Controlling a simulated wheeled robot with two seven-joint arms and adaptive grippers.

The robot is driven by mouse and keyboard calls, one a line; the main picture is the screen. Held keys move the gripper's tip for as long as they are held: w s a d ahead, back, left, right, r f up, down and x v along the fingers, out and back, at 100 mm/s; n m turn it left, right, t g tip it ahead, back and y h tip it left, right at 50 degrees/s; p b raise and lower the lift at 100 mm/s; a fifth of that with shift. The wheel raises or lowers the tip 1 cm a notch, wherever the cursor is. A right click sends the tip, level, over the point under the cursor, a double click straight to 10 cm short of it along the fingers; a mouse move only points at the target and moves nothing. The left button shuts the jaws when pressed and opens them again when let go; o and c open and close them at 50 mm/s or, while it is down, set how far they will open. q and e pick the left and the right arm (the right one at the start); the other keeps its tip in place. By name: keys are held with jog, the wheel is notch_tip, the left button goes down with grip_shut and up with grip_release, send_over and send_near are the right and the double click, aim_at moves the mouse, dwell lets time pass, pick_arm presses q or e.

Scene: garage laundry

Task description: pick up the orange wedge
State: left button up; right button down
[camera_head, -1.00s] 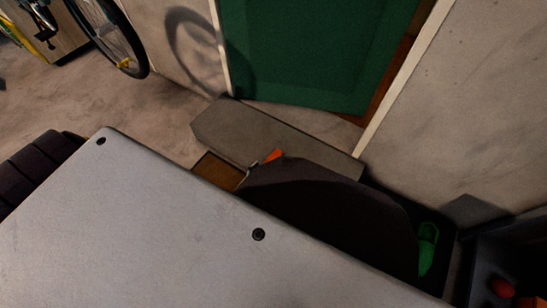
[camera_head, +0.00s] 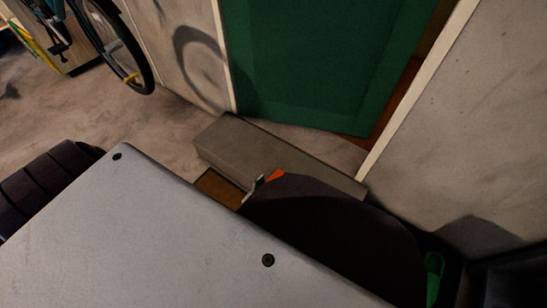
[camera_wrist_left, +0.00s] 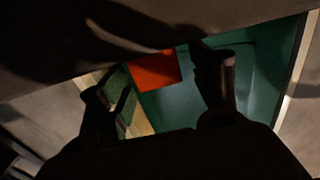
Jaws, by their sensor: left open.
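The orange wedge (camera_head: 275,176) shows as a small orange patch in the head view, just past the edge of a dark rounded shape that hides the rest. In the left wrist view the orange wedge (camera_wrist_left: 155,70) appears as an orange-red block between the directions of the two fingers, nearer the top. My left gripper (camera_wrist_left: 162,95) is open, with one dark finger on each side and nothing held. In the head view a small pale tip of my left gripper (camera_head: 259,182) is beside the wedge. Contact cannot be told. My right gripper is out of view.
A grey step (camera_head: 270,150) lies before a green door (camera_head: 315,60). A brown mat or board (camera_head: 218,188) is beside it. A green object (camera_head: 433,278) sits at the lower right. A bicycle wheel (camera_head: 118,45) stands at the upper left. Bare floor lies left of the step.

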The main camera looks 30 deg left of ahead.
pick_arm(q)
jog(key=c, duration=1.1)
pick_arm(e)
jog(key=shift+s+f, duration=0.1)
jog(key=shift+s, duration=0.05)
pick_arm(q)
jog(key=shift+r, duration=0.1)
